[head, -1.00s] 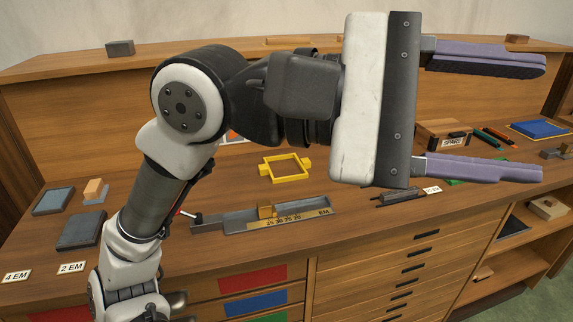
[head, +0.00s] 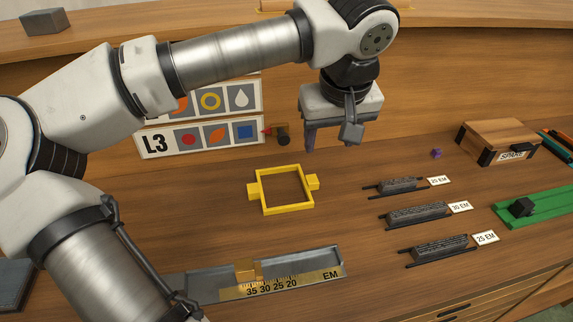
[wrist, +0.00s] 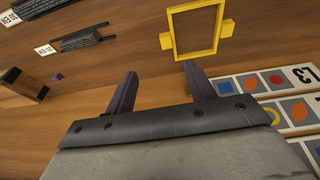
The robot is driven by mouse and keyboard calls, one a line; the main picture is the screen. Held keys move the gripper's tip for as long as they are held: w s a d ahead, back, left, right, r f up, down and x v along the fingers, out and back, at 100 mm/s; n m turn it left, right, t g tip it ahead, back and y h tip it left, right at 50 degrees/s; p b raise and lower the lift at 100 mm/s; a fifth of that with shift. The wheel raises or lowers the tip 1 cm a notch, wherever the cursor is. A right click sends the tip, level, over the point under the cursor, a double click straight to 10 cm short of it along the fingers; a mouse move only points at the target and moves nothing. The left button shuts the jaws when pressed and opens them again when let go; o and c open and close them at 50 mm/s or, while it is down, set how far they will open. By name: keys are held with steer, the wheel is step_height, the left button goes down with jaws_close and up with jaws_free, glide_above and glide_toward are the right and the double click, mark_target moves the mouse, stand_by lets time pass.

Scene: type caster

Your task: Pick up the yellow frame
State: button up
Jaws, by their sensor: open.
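The yellow frame (head: 283,208) lies flat on the wooden bench, a square outline with a small block on two opposite sides. In the wrist view the yellow frame (wrist: 228,51) is at the top, right of centre, beyond the fingertips. My gripper (head: 336,148) points down above the bench, behind and to the right of the frame in the head view. In the wrist view my gripper (wrist: 160,80) has its two purple fingers apart with nothing between them. The frame and the fingers are not touching.
A metal tray with a brass scale (head: 300,283) lies in front of the frame. Several dark type rows (head: 415,213) with labels lie to the right. A picture sign (head: 198,137) stands behind left, with a small dark red-tipped item (head: 282,133). A wooden box (head: 497,139) is farther right.

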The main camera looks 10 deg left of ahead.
glide_above(311, 179)
steer(key=s+d, duration=0.1)
steer(key=s, duration=0.1)
step_height(311, 179, down, 8)
steer(key=shift+w+d+p, duration=0.1)
steer(key=shift+p, duration=0.2)
steer(key=shift+a+p+x, duration=0.2)
steer(key=shift+p+x, duration=0.2)
steer(key=shift+x, duration=0.95)
steer(key=shift+a+p+x, duration=0.15)
steer(key=shift+p+x, duration=0.2)
steer(key=shift+x, duration=1)
steer(key=shift+c, duration=0.4)
steer(key=c, duration=1)
steer(key=shift+c, duration=0.3)
steer(key=shift+r, duration=0.15)
